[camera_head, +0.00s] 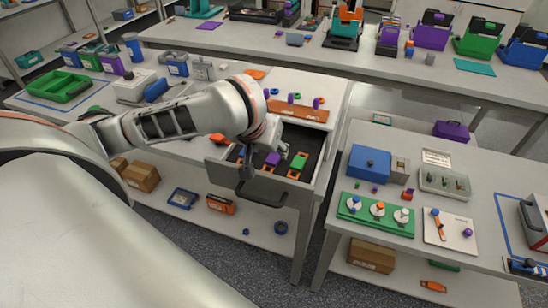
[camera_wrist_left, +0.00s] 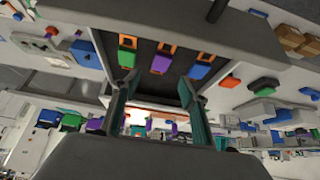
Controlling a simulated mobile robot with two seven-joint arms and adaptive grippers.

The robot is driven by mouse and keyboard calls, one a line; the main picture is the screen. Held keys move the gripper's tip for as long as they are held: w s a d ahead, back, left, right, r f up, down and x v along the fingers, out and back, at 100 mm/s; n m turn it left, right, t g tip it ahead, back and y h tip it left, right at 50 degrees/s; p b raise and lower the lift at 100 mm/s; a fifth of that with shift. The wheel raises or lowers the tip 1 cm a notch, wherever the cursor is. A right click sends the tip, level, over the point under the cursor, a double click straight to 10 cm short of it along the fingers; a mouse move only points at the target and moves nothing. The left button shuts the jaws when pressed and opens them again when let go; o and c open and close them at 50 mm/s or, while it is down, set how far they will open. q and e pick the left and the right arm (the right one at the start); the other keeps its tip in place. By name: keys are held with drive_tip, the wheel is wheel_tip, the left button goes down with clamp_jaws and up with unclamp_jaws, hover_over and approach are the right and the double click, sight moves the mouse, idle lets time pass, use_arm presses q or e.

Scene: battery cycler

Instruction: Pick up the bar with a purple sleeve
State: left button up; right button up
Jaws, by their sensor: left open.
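The bar with the purple sleeve (camera_head: 273,158) lies in the open drawer (camera_head: 310,188), beside a bar with a green sleeve (camera_head: 298,162). Orange shows at the ends of these bars. My left gripper (camera_wrist_left: 157,88) is open and empty, its fingers spread to either side of the purple sleeve in the picture and apart from it. In the head view my wrist hangs over the drawer and hides part of it. My right gripper is not in view.
The drawer's walls and front panel surround the bars closely. An orange rack (camera_head: 300,110) with coloured pegs stands on the tabletop behind the drawer. A second table at right holds a blue box (camera_head: 369,162) and a green tray (camera_head: 375,213). Boxes lie on the shelf below.

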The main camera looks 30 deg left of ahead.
sight(273, 158)
use_arm(q)
drive_tip(key=shift+s+f+x, duration=0.1)
drive_tip(key=shift+s+x, duration=0.05)
drive_tip(key=shift+x, duration=1.2)
drive_tip(key=shift+s+f+x, duration=0.1)
drive_tip(key=shift+s+x, duration=0.1)
drive_tip(key=shift+x, duration=1.15)
drive_tip(key=shift+c, duration=0.3)
clamp_jaws()
